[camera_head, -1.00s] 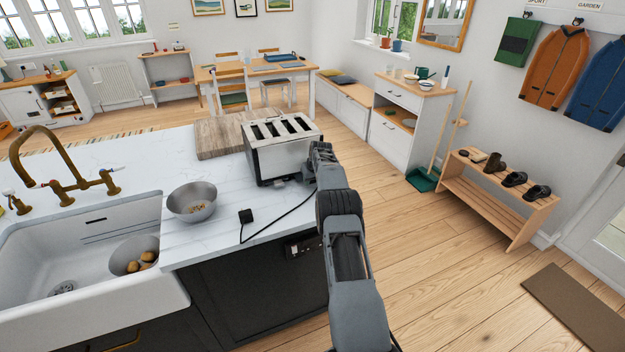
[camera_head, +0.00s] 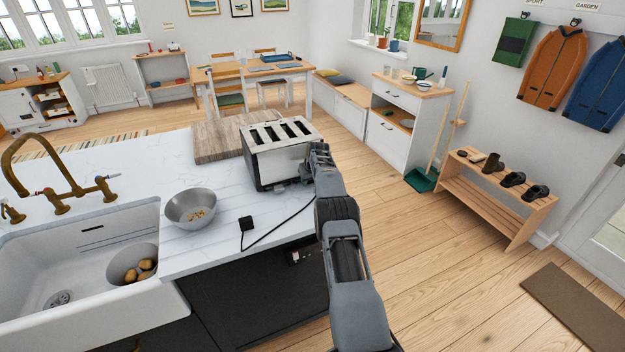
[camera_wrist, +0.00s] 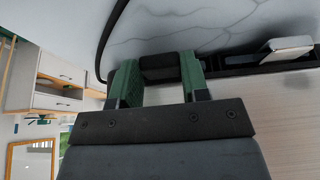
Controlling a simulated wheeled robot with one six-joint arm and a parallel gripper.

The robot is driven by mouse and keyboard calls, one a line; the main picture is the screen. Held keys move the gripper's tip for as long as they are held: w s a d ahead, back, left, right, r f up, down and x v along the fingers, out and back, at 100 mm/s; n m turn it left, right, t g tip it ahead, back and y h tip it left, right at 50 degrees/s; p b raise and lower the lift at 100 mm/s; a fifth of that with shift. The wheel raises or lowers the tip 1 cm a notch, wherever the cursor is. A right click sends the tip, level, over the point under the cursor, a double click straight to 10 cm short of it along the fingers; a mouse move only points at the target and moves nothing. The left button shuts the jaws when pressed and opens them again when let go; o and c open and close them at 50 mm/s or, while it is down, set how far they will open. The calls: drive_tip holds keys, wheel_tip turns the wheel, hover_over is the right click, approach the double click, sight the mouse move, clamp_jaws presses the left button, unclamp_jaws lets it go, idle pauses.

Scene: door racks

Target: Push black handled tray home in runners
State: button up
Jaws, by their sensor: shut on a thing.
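The silver toaster (camera_head: 278,168) stands on the white worktop, its right end facing my arm. My gripper (camera_head: 307,172) is at that end, low near the toaster's base. In the wrist view, the green fingers of my gripper (camera_wrist: 160,76) are shut on either side of the tray's black handle (camera_wrist: 161,64). The handle lies along the toaster's dark lower edge. The tray's body and runners are hidden, so I cannot tell how far in it sits.
A black cable and plug (camera_head: 246,223) lie on the worktop (camera_head: 150,175) in front of the toaster. A metal bowl (camera_head: 182,215) stands left of them, beside the sink (camera_head: 30,250). A wooden board (camera_head: 215,145) is behind the toaster.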

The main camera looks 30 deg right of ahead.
drive_tip(key=shift+w+r, duration=0.1)
drive_tip(key=shift+w, duration=0.25)
drive_tip(key=o, duration=1)
drive_tip(key=b+v, duration=0.4)
drive_tip(key=v, duration=0.9)
drive_tip(key=shift+s+r, duration=0.2)
drive_tip(key=shift+r, duration=0.05)
